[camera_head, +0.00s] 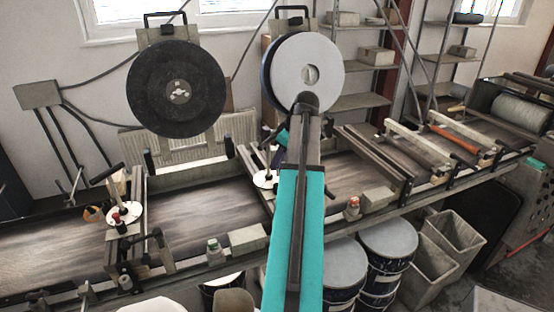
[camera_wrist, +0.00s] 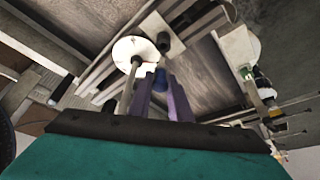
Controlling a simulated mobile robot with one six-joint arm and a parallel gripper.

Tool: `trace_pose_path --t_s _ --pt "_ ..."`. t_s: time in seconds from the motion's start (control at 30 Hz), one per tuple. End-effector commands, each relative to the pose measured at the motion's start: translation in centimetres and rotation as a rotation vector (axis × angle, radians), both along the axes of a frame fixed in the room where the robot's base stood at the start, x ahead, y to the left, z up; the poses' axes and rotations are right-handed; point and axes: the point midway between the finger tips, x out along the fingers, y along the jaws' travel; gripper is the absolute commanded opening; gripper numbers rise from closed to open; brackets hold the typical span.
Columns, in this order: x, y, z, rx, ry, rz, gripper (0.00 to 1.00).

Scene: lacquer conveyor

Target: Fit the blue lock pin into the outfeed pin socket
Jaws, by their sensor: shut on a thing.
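The blue lock pin (camera_wrist: 160,76) shows as a short blue piece between the purple fingers of my gripper (camera_wrist: 161,88) in the wrist view. The gripper is shut on it. Just ahead of the pin is a small dark round fitting (camera_wrist: 163,42) on a pale block; I cannot tell whether it is the outfeed pin socket or whether the pin touches it. A white disc with a grey post (camera_wrist: 133,50) is beside the fingers on the left. In the head view, my gripper (camera_head: 275,160) is by that white disc (camera_head: 263,181), partly behind my arm; the pin cannot be made out.
The brown conveyor belt (camera_head: 190,211) runs across the view. Another white disc with a post and red knob (camera_head: 124,214) stands on the left crossbar. A black disc (camera_head: 176,89) and a pale disc (camera_head: 311,72) stand behind the belt. Drums (camera_head: 388,250) stand below the front rail.

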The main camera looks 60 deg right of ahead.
Motion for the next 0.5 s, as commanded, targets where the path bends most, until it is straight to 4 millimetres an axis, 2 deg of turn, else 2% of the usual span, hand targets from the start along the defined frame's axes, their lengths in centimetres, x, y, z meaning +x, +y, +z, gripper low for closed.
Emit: trace_pose_path --t_s 0.2,0.5 --pt "0.0 0.1 -1.6 0.001 0.0 0.001 0.0" --pt "0.0 0.1 -3.0 0.001 0.0 0.001 0.0"
